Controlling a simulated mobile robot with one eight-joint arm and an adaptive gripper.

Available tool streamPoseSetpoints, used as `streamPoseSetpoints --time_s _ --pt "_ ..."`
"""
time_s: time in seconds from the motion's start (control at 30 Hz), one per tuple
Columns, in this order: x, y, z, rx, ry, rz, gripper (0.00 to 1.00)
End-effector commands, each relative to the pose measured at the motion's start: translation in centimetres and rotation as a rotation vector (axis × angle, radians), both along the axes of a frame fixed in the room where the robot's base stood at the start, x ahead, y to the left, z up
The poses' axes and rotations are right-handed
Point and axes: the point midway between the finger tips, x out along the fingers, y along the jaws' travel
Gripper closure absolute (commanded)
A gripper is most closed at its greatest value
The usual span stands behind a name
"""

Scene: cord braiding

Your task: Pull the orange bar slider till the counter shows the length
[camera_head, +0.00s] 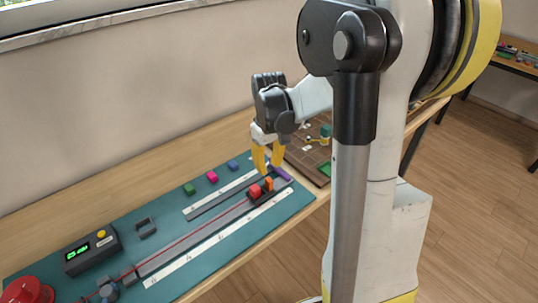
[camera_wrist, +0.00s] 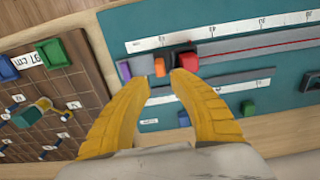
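The orange bar slider (camera_head: 268,184) sits at the right end of the long grey rail on the teal mat, beside a red block (camera_head: 256,192). In the wrist view the orange bar (camera_wrist: 159,68) shows between and just beyond my two yellow fingertips, with the red block (camera_wrist: 188,62) near the right one. My gripper (camera_head: 266,164) is open and empty, pointing down close over this end of the rail; I cannot tell whether it touches the bar. The counter (camera_head: 92,251) is a dark box with green digits, too small to read, and a yellow button.
A red cord (camera_head: 190,237) runs along the rail to a red spool (camera_head: 27,290). A purple piece (camera_head: 282,173) lies at the rail end. Green, magenta and blue blocks (camera_head: 212,177) stand behind. A brown board (camera_wrist: 60,105) with a "97 cm" label (camera_wrist: 32,59) lies beside the mat.

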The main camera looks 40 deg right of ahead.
Motion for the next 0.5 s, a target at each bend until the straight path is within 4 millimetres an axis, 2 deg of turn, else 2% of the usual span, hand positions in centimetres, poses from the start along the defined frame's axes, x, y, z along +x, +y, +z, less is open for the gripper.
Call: streamPoseSetpoints --time_s 0.1,0.2,0.33,0.5 --pt "0.0 0.0 2.5 0.000 0.000 0.000 0.75" --pt "0.0 0.0 4.0 0.000 0.000 0.000 0.75" --pt "0.0 0.0 5.1 0.000 0.000 0.000 0.75" --pt "0.0 0.0 5.3 0.000 0.000 0.000 0.75"
